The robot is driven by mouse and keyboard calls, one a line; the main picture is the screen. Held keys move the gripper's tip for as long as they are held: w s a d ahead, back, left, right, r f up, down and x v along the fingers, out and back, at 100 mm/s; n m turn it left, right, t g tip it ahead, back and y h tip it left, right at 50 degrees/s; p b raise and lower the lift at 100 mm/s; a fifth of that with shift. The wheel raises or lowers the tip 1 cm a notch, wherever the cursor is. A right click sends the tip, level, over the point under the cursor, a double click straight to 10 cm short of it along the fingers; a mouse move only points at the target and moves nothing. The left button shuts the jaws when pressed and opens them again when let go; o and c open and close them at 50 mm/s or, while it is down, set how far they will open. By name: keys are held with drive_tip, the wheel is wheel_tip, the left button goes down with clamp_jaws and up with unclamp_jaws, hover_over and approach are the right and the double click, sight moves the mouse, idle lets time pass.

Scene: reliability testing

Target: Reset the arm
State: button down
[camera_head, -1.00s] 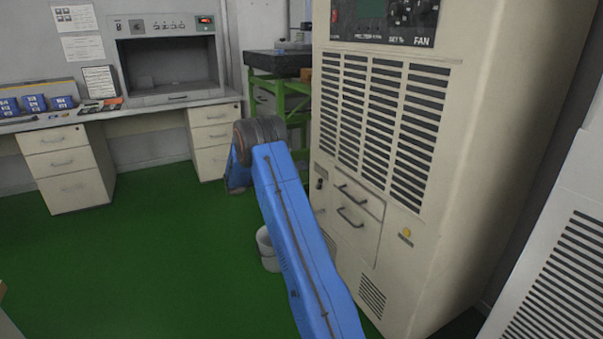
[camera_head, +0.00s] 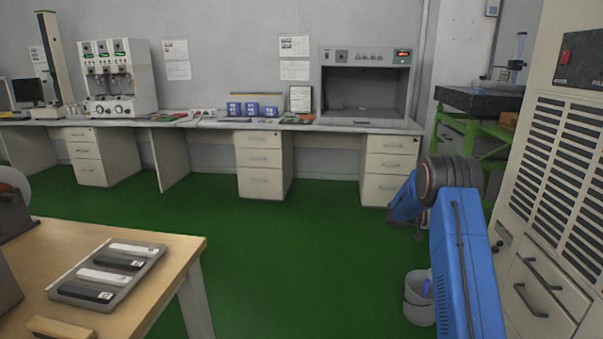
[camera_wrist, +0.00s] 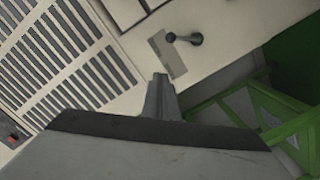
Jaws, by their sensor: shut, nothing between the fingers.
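My blue arm (camera_head: 463,255) reaches up and forward at the right of the head view, bending down at a dark joint. My gripper is hidden there behind the arm. In the wrist view my gripper (camera_wrist: 161,78) shows as a grey pair of fingers closed together at the middle, with nothing between them. Beyond the fingertips, the cream cabinet front has a dark knob on a grey plate (camera_wrist: 170,52). How far the fingers are from it I cannot tell.
The vented cabinet (camera_head: 558,165) stands close at the right, beside my arm. A green-framed stand (camera_head: 478,130) is behind. A wooden table (camera_head: 185,250) with a grey tray (camera_head: 60,292) is front left. Green floor between is clear.

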drive_tip(key=s+a+r+n+t+y, duration=0.1)
drive_tip(key=s+a+r+y, duration=0.1)
drive_tip(key=s+a+r, duration=0.5)
drive_tip(key=s+a+r+n+t+y, duration=0.1)
drive_tip(key=s+a+r+n+y, duration=0.15)
drive_tip(key=s+a, duration=0.4)
drive_tip(key=s+a+r+n+t+y, duration=0.1)
drive_tip(key=s+a+r+y, duration=0.25)
drive_tip(key=s, duration=0.55)
drive_tip(key=s+a+f+n+t+y, duration=0.1)
drive_tip(key=s+a+n+t+y, duration=0.2)
drive_tip(key=s+a, duration=0.9)
drive_tip(key=s+a+f+n+t+y, duration=0.1)
drive_tip(key=s+a+n+t+y, duration=0.2)
drive_tip(key=s+a, duration=1)
drive_tip(key=s+n+y, duration=0.1)
drive_tip(key=s+y, duration=0.1)
drive_tip(key=s, duration=0.1)
drive_tip(key=shift+f+t+y, duration=0.3)
drive_tip(key=shift+d, duration=0.1)
